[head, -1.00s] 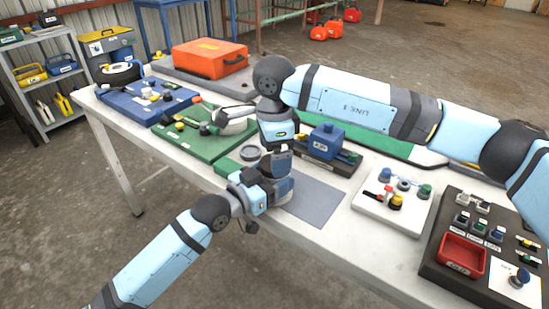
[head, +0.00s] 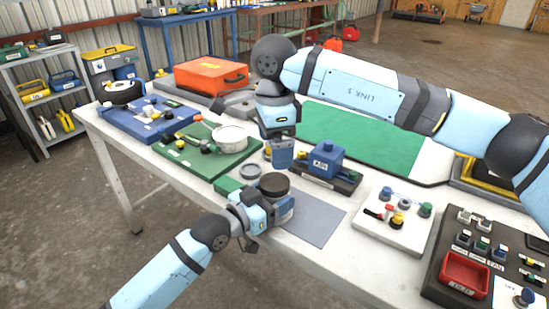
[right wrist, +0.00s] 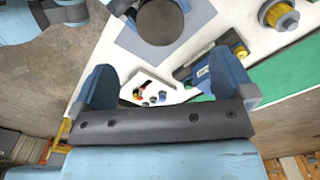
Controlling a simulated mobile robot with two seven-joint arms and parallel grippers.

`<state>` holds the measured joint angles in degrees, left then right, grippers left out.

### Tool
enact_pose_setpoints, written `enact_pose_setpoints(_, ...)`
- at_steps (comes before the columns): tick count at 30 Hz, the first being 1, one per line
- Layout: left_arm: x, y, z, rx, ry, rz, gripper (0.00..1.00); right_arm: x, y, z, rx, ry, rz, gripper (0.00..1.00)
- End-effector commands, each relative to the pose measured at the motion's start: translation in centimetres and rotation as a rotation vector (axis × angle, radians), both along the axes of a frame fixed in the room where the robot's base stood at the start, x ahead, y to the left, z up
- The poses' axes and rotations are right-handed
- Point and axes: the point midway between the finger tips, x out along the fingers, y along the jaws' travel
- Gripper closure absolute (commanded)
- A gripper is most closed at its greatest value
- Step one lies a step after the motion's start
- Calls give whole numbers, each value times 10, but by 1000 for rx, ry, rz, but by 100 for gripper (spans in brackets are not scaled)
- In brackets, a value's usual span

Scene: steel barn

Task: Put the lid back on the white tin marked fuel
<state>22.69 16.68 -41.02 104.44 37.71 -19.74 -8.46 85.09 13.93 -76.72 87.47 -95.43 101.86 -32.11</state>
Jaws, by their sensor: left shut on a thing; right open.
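In the right wrist view the lid (right wrist: 160,20) shows as a dark disc beyond the fingers. My right gripper (head: 281,160) is open and empty, behind and above the lid, apart from it; its two blue fingers (right wrist: 165,82) stand wide.
A blue block on a dark base (head: 327,160) stands to the right, behind a bare grey mat (head: 312,220). A white board with knobs (head: 392,222) lies farther right.

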Motion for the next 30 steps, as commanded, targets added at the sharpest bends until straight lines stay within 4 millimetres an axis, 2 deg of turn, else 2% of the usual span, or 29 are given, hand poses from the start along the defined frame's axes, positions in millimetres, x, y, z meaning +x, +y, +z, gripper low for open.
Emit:
enact_pose_setpoints(3, 0, 0, 0, 0, 0, 0, 98, 0, 0, 29, 1, -4, 0, 0)
enact_pose_setpoints(10, 0, 0, 0, 0, 0, 0, 98, 0, 0, 65, 0, -1, 0, 0)
enact_pose_setpoints(15, 0, 0, 0, 0, 0, 0, 98, 0, 0, 74, 1, 0, 0, 0)
enact_pose_setpoints(23, 0, 0, 0, 0, 0, 0, 98, 0, 0, 75, 1, 0, 0, 0)
enact_pose_setpoints(24, 0, 0, 0, 0, 0, 0, 25, 0, 0, 75, 1, 0, 0, 0)
enact_pose_setpoints(27, 0, 0, 0, 0, 0, 0, 2, 0, 0, 75, 1, 0, 0, 0)
enact_pose_setpoints(30, 0, 0, 0, 0, 0, 0, 2, 0, 0, 75, 1, 0, 0, 0)
